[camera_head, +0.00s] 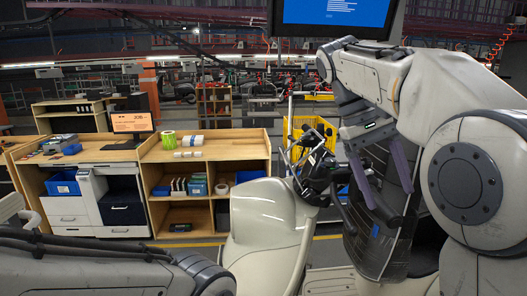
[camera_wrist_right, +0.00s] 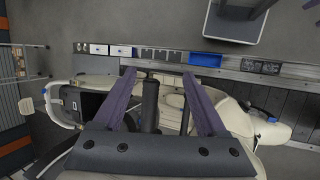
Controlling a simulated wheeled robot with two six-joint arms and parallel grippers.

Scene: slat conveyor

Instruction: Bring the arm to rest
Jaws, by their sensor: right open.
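My right gripper (camera_head: 390,198) hangs from the right arm with its purple fingers pointing down. Its fingers are apart in the right wrist view (camera_wrist_right: 158,76), with no object visibly clamped. A cream scooter (camera_head: 268,222) with black handlebars (camera_head: 316,168) stands left of and below the gripper. A dark panel (camera_head: 375,232) shows just behind and below the fingers; contact cannot be told. In the wrist view the cream scooter body (camera_wrist_right: 240,118) lies beyond the fingers, and a black upright part (camera_wrist_right: 150,105) shows between them. My left gripper is out of view.
A wooden workbench (camera_head: 205,150) with shelves, a blue bin (camera_head: 62,187) and drawers stands at the left. A yellow crate (camera_head: 308,130) is behind the handlebars. A monitor (camera_head: 333,14) hangs above. Grey floor (camera_wrist_right: 170,22) shows in the wrist view.

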